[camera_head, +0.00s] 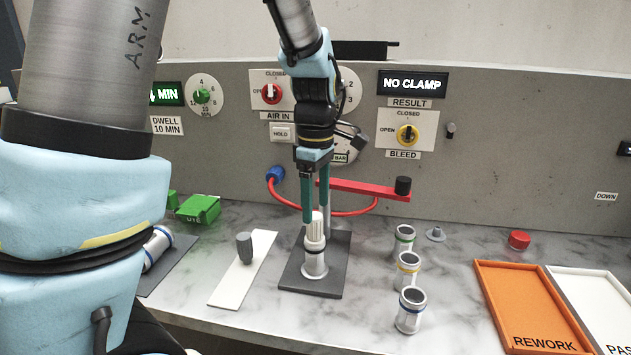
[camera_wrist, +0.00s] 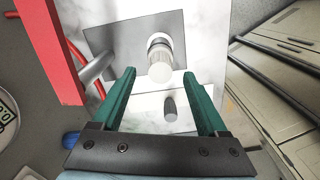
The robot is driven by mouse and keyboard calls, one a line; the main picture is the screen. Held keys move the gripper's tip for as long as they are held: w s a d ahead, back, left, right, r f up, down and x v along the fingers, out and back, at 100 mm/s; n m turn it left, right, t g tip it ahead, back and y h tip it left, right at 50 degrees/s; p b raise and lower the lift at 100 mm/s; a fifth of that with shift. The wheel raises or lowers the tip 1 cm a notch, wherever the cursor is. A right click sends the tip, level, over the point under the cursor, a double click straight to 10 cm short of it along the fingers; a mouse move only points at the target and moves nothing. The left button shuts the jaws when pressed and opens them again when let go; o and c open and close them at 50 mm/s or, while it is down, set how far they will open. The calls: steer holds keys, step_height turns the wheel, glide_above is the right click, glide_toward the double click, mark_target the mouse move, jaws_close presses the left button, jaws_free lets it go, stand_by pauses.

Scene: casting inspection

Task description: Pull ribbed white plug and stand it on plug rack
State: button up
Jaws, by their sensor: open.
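The ribbed white plug (camera_head: 315,232) stands upright in the top of a metal casting (camera_head: 315,265) on a dark grey plate (camera_head: 325,285). My gripper (camera_head: 315,212) points down at the plug, with its green fingers open and empty. In the wrist view the plug (camera_wrist: 160,66) shows between and a little beyond the fingertips (camera_wrist: 160,76); I cannot tell whether they touch it. A white strip (camera_head: 229,290), apparently the plug rack, lies left of the plate with a dark grey plug (camera_head: 244,247) standing on it. The strip also shows in the wrist view (camera_wrist: 145,112).
A red clamp arm (camera_head: 362,188) and red hose (camera_head: 350,213) are close behind my gripper. Several castings (camera_head: 409,310) stand to the right, before the orange REWORK tray (camera_head: 530,320). The strip's front part is bare.

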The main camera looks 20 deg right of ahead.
mark_target(315, 216)
steer(key=shift+f+p, duration=0.35)
steer(key=shift+f, duration=2.7)
jaws_close()
